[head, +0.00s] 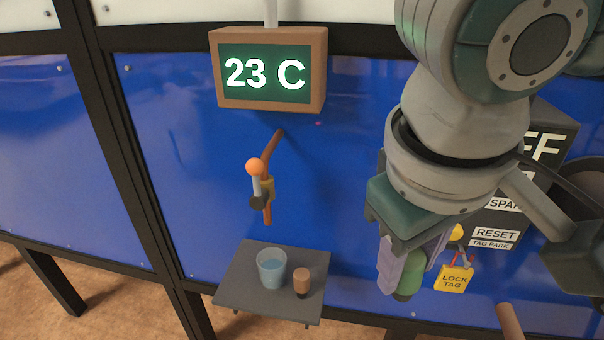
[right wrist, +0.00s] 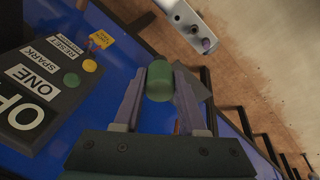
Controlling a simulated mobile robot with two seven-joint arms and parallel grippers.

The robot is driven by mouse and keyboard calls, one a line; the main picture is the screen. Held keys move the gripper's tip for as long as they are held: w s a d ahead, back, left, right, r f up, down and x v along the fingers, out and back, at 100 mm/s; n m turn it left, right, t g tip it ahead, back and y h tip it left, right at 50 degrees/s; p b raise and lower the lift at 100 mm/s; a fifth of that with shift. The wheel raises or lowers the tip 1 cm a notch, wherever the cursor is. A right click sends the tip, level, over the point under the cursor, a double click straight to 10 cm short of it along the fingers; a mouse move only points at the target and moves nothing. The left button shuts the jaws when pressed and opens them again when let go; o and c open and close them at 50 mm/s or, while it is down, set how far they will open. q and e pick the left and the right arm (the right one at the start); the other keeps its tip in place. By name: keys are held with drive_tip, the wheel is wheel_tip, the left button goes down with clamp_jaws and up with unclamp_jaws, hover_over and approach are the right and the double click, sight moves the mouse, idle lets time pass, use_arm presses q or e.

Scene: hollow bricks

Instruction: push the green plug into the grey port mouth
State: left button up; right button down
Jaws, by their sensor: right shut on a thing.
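The green plug (head: 411,272) is a rounded cylinder held between the purple-grey fingers of my right gripper (head: 402,280), which points down in front of the blue panel. In the right wrist view the plug (right wrist: 160,82) sits between the fingertips, and the gripper is shut on it. Its far end sticks out past the fingertips. I cannot make out a grey port mouth for certain in either view. My left gripper is not in view.
Above are an orange-knobbed lever (head: 256,167) and a 23 C display (head: 265,72). A dark labelled box (head: 497,215) and yellow lock tag (head: 454,279) are right of my gripper.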

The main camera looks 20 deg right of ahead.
drive_tip(key=w+d+f+n+y+b, duration=0.1)
drive_tip(key=w+f+b, duration=0.1)
drive_tip(key=f+b, duration=1.6)
drive_tip(key=w+d+f+y+b, duration=0.1)
drive_tip(key=w+d+f+b, duration=0.1)
drive_tip(key=f+b, duration=1.6)
wheel_tip(320, 180, down, 6)
drive_tip(key=shift+d+r+n+g+y+b, duration=0.2)
drive_tip(key=shift+d+n+g+y+b, duration=0.1)
drive_tip(key=shift+n, duration=0.1)
drive_tip(key=shift+r, duration=0.1)
drive_tip(key=shift+f+b, duration=0.65)
drive_tip(key=shift+f, duration=2.3)
drive_tip(key=shift+p, duration=0.55)
